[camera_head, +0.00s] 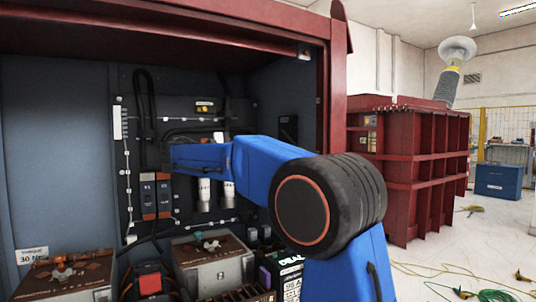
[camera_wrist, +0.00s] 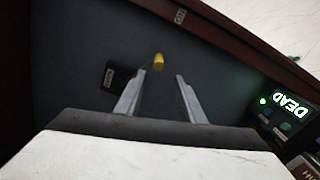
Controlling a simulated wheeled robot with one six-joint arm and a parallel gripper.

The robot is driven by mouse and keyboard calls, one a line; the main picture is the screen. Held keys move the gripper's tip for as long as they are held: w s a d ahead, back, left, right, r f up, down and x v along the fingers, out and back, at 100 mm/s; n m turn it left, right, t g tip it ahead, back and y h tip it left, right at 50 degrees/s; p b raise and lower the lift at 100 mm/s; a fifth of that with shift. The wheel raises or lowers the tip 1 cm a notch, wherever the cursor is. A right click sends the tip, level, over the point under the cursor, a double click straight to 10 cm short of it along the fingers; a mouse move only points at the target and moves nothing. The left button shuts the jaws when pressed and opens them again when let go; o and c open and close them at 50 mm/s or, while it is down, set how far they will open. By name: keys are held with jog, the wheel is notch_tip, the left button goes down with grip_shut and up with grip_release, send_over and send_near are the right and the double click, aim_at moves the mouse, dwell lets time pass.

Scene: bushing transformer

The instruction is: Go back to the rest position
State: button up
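My gripper (camera_wrist: 160,75) shows in the wrist view with its two grey fingers spread apart. In the head view my blue arm reaches left across the open front of the red cabinet (camera_head: 338,90), and my gripper cannot be made out there.
Inside the cabinet are a panel with cables, orange-marked units (camera_head: 148,195) and metal boxes (camera_head: 215,262) below. A device reading DEAD (camera_wrist: 292,105) sits near my arm. A red transformer tank (camera_head: 425,170) stands right; cables (camera_head: 490,293) lie on the floor.

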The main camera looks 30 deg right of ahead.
jog(key=shift+a, duration=0.45)
jog(key=shift+s, duration=0.1)
jog(key=s+d+f+t+y, duration=0.3)
jog(key=s+f+y, duration=0.6)
jog(key=s+f, duration=1.1)
jog(key=s+a+f+m+y, duration=0.1)
jog(key=s+a+f+y, duration=0.2)
jog(key=s+f, duration=0.3)
jog(key=s+a+f+m+y, duration=0.1)
jog(key=s+a+f+y, duration=0.2)
jog(key=s+f, duration=0.3)
jog(key=s+a+f+m+t+y, duration=0.1)
jog(key=s+a+f+y, duration=0.2)
jog(key=s+a+f, duration=0.2)
notch_tip(320, 180, down, 4)
jog(key=shift+s+f+m, duration=0.25)
jog(key=shift+s+m, duration=0.05)
jog(key=shift+s, duration=0.7)
